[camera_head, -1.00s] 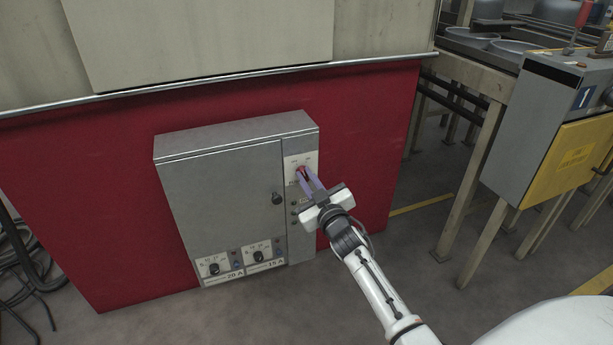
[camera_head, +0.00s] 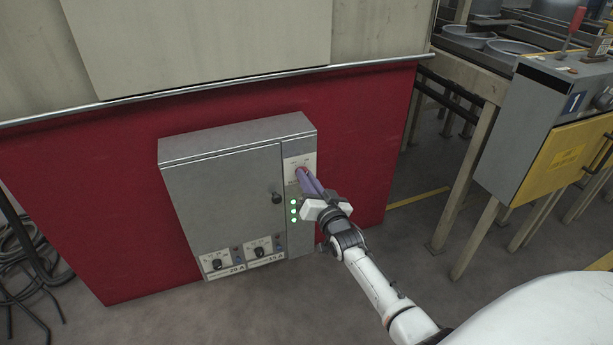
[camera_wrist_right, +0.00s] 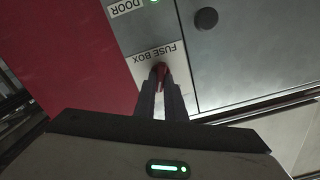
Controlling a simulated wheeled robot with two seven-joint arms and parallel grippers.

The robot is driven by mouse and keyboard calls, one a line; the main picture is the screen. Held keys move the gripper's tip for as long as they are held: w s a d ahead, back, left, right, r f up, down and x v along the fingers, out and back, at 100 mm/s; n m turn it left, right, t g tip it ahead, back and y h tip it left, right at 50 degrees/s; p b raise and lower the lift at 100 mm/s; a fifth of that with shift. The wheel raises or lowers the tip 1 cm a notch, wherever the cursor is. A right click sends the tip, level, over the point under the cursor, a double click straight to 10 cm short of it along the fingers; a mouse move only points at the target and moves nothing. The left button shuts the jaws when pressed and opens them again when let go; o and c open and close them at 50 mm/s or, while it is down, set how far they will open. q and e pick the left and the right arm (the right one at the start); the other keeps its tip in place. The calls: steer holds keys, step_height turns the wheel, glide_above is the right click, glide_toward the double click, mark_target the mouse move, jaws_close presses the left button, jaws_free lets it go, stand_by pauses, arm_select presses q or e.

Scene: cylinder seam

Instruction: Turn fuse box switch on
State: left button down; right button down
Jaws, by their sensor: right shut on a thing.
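The grey fuse box (camera_head: 222,190) is mounted on the red wall panel. Its red switch (camera_wrist_right: 162,72) sits on a white plate marked "FUSE BOX" (camera_wrist_right: 150,58) in the right wrist view. My right gripper (camera_head: 302,172) is at the plate on the box's right strip, with its fingers closed on the red switch. The fingers hide much of the switch. My left gripper is in neither view.
A black round knob (camera_head: 277,198) is on the box door, left of my gripper. Dials (camera_head: 217,263) line the box's lower edge. A grey and yellow cabinet (camera_head: 567,155) stands at the right. Cables (camera_head: 30,265) lie on the floor at the left.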

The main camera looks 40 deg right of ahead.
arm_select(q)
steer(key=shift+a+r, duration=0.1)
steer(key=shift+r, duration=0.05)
arm_select(e)
steer(key=shift+f+m, duration=0.1)
steer(key=shift+m, duration=0.5)
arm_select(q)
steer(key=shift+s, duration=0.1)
arm_select(e)
steer(key=c, duration=1.8)
jaws_free()
steer(key=shift+s, duration=0.1)
